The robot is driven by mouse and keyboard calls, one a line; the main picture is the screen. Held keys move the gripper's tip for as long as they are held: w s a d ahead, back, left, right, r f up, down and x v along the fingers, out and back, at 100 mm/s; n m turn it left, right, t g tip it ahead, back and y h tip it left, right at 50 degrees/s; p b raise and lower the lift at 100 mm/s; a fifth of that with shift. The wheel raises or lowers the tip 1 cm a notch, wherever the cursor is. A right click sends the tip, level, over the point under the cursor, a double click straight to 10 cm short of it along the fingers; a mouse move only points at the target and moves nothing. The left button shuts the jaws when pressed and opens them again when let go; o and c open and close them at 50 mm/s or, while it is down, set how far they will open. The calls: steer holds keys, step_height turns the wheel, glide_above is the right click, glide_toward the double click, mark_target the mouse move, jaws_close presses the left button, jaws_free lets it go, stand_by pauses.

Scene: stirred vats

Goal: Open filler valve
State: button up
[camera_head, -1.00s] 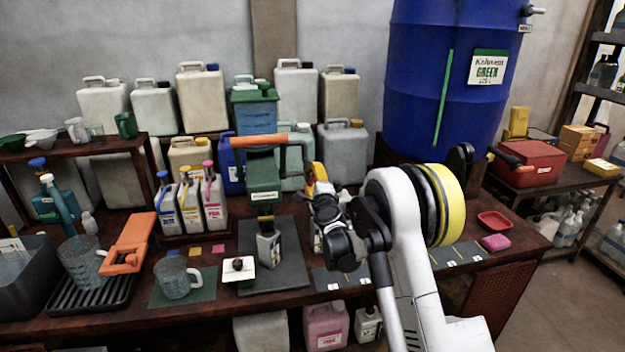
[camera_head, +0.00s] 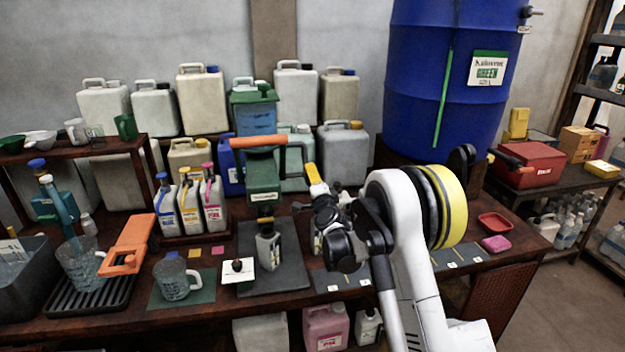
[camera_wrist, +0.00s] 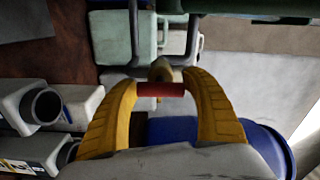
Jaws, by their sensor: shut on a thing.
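The green filler (camera_head: 262,175) stands at the middle of the bench, with an orange lever handle (camera_head: 258,142) on dark arms across its front. A small bottle (camera_head: 268,247) stands under it. My gripper (camera_head: 314,174) is just right of the filler body, its yellow fingers pointing up. In the wrist view my gripper (camera_wrist: 160,90) has its two curved fingers shut on a short red bar (camera_wrist: 160,90), one fingertip at each end. The bar's mounting is hidden, and the head view does not show clearly which part of the filler it is.
A blue drum (camera_head: 425,110) stands behind my arm at the right. Several jugs (camera_head: 203,98) line the wall. Small bottles (camera_head: 190,205), a measuring jug (camera_head: 175,278) and an orange clamp (camera_head: 128,245) are left of the filler. A red tray (camera_head: 495,222) lies at the right.

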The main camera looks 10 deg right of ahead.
steer(key=shift+a+f, duration=0.1)
steer(key=shift+a, duration=0.05)
steer(key=o, duration=1.2)
steer(key=shift+o, duration=0.2)
steer(key=shift+s, duration=0.1)
steer(key=s, duration=1.2)
